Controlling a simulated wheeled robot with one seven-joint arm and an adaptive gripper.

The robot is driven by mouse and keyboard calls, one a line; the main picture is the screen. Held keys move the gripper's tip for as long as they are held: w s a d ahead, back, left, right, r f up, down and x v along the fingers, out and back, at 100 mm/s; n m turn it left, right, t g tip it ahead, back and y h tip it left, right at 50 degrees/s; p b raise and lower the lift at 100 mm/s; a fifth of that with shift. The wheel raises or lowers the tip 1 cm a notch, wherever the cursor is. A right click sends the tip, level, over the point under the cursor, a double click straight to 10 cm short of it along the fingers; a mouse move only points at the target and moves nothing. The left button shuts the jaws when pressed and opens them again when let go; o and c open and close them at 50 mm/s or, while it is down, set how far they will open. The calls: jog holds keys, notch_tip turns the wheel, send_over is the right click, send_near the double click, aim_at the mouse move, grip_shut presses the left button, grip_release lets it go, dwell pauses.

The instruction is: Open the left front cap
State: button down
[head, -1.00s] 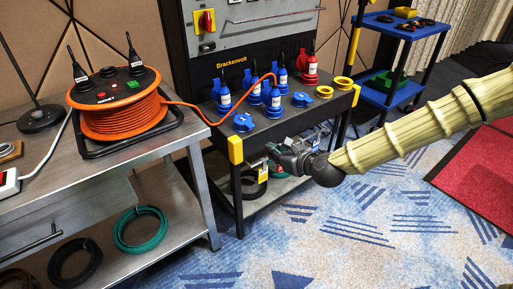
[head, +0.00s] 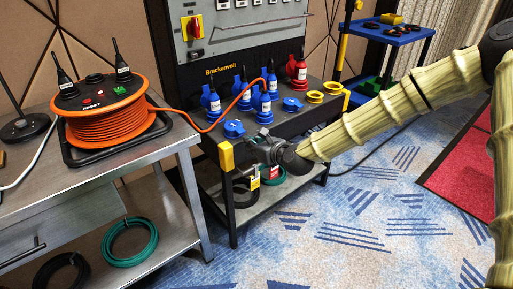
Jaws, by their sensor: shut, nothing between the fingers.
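The left front cap is a blue lidded socket cover (head: 233,129) at the front left of the black panel top (head: 283,122). It looks closed. A second blue cap (head: 291,104) sits further right in the front row.
More blue plugs (head: 212,102) and a red plug (head: 300,72) stand behind. Two yellow rings (head: 315,97) are at right. A yellow corner block (head: 226,156) marks the panel's left corner. An orange cable reel (head: 110,112) stands on the metal bench (head: 150,150). Tags hang below the gripper.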

jog(key=shift+x, duration=1)
jog(key=shift+r, duration=0.2)
jog(key=shift+d+r+p, duration=0.1)
jog(key=shift+r+p, duration=0.1)
jog(key=shift+p, duration=0.4)
